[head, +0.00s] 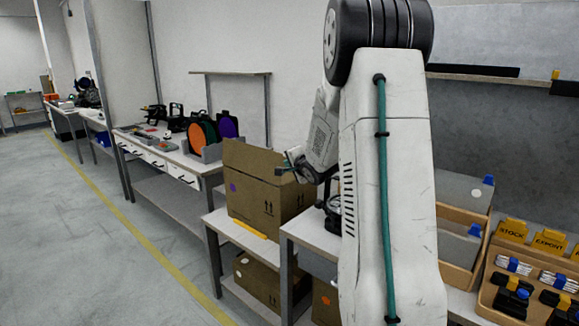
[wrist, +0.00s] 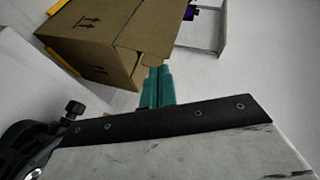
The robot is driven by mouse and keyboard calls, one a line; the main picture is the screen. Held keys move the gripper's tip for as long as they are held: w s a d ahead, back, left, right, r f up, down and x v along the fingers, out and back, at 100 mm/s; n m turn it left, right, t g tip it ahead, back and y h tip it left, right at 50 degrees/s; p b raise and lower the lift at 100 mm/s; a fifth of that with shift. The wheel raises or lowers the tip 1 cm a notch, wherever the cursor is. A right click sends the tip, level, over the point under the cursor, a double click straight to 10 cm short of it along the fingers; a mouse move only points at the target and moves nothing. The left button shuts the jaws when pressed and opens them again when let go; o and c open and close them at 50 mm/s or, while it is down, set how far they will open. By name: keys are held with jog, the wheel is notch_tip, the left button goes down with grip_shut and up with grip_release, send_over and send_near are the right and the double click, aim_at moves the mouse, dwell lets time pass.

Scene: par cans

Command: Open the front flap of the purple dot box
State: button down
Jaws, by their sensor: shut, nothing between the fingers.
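The purple dot box (head: 268,208) is a brown cardboard carton on a grey bench, with a purple dot on its left face and arrow marks on its right face. A cardboard panel stands up along its far left side. It also shows at the upper left of the wrist view (wrist: 92,45). My gripper (head: 283,170) is at the upper right of the box in the head view. In the wrist view its teal fingers (wrist: 158,72) are together and empty, close to a cardboard edge at the box's corner. I cannot tell whether they touch it.
A yellow strip (head: 250,229) lies on the bench at the box's foot. Other cartons (head: 265,282) sit on the shelf below. A bench with orange and purple discs (head: 203,137) stands behind. Wooden trays (head: 462,235) are at right. The floor at left is clear.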

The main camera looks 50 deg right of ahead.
jog(key=s+d+f+m+t, duration=0.2)
jog(key=d+f+m+t, duration=0.1)
jog(key=d+f, duration=0.3)
jog(key=x, duration=1)
jog(key=shift+w+d+r+y, duration=0.25)
jog(key=shift+d+r+y, duration=0.05)
jog(key=shift+d+r, duration=0.2)
jog(key=shift+s, duration=0.1)
